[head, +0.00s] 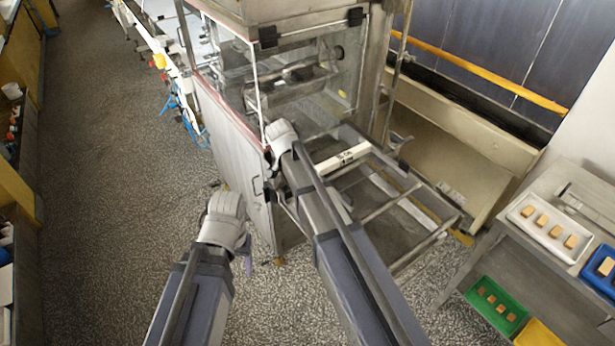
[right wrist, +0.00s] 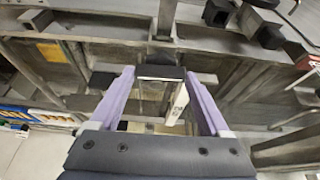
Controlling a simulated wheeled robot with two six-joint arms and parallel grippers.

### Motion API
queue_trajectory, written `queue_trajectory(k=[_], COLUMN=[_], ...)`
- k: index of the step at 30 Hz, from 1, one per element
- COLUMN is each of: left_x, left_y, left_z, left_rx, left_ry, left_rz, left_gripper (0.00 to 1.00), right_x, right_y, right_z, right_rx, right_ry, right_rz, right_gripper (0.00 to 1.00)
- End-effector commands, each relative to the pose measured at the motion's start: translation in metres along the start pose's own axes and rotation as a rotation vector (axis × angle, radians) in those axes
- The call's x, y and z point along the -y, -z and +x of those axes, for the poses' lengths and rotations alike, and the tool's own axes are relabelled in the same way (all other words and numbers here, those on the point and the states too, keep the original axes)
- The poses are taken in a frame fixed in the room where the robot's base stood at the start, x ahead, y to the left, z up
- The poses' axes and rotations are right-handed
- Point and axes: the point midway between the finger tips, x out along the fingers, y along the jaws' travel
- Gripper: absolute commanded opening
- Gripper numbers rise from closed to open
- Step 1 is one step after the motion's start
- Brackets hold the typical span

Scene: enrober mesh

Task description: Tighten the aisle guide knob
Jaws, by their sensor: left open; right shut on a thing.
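The dark knob (right wrist: 160,72) shows in the right wrist view between the two purple fingers of my right gripper (right wrist: 159,78). The fingers are at its two sides, and a pale metal bar runs just below it. In the head view my right wrist is at the near corner of the glazed machine (head: 300,80), and it hides the knob and fingertips. My left gripper (head: 240,243) is open and empty over the speckled floor, left of the machine's lower door. Whether the knob is tight cannot be told.
An open metal frame (head: 385,200) with cross bars extends from the machine at right. A steel table (head: 535,240) at far right holds a white tray (head: 512,212) of tan blocks, with a green tray (head: 512,325) below. The floor at left is clear.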

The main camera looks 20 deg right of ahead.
Motion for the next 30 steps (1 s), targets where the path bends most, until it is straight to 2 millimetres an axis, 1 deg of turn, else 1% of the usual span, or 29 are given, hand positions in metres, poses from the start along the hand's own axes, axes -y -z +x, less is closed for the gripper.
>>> queue_trajectory(k=[7, 19, 20, 25, 30], left_x=[0.0, 0.0, 0.0, 0.0, 0.0], left_y=[0.0, 0.0, 0.0, 0.0, 0.0], left_z=[0.0, 0.0, 0.0, 0.0, 0.0], left_rx=[0.0, 0.0, 0.0, 0.0, 0.0], left_ry=[0.0, 0.0, 0.0, 0.0, 0.0], left_rz=[0.0, 0.0, 0.0, 0.0, 0.0], left_gripper=[0.67, 0.67, 0.67, 0.67, 0.67], right_x=[0.0006, 0.0004, 0.0005, 0.0004, 0.0004], right_y=[0.0002, 0.0001, 0.0001, 0.0001, 0.0001], right_z=[0.0001, 0.0001, 0.0001, 0.0001, 0.0001], right_rx=[0.0, 0.0, 0.0, 0.001, 0.001], right_ry=[-0.015, -0.016, -0.016, -0.016, -0.016], right_rz=[0.041, 0.044, 0.044, 0.043, 0.043], right_gripper=[0.25, 0.25, 0.81, 1.0, 1.0])
